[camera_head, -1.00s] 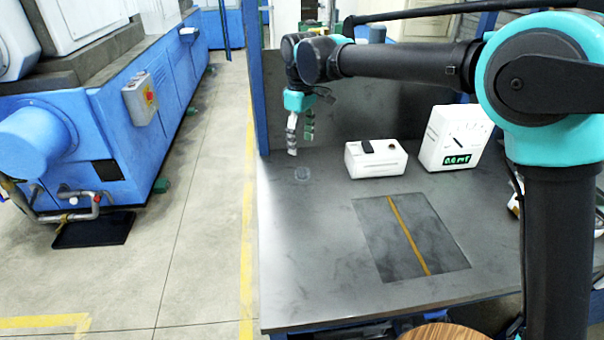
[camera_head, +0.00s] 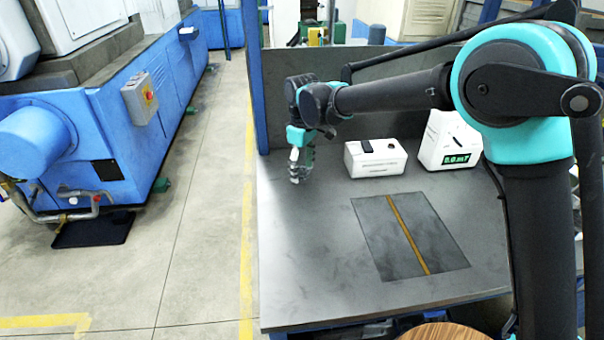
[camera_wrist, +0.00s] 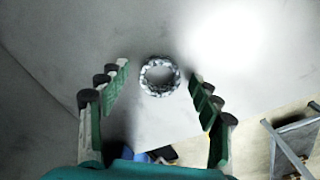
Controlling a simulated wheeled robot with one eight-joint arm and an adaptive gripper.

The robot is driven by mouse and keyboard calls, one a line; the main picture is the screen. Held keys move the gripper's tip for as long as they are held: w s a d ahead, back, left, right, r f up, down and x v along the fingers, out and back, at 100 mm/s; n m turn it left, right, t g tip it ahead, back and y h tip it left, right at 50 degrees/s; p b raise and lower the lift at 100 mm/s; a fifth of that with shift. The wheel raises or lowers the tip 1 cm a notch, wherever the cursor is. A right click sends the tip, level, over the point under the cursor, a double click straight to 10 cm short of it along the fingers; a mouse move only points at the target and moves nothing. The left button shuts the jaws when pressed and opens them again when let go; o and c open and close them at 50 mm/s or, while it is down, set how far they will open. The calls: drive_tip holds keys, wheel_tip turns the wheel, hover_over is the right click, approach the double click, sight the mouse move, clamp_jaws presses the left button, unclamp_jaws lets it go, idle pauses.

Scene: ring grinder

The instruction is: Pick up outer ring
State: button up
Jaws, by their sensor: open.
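The outer ring (camera_wrist: 146,85) is a small metallic ring lying flat on the dark grey table. In the wrist view it sits between and a little beyond the tips of my open fingers, apart from both. My gripper (camera_wrist: 160,80) is open and empty. In the head view my gripper (camera_head: 298,178) points down, low over the left part of the table (camera_head: 300,270). There the ring is hidden by or behind my gripper.
A white box (camera_head: 376,159) and a white meter with a green display (camera_head: 449,142) stand right of my gripper. A dark inset plate with a yellow stripe (camera_head: 408,235) lies in front. The table's left edge is close. A blue machine (camera_head: 105,140) stands beyond the aisle.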

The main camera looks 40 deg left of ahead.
drive_tip(key=c, duration=1.2)
drive_tip(key=shift+r, duration=0.1)
drive_tip(key=shift+c, duration=0.2)
wheel_tip(320, 180, up, 20)
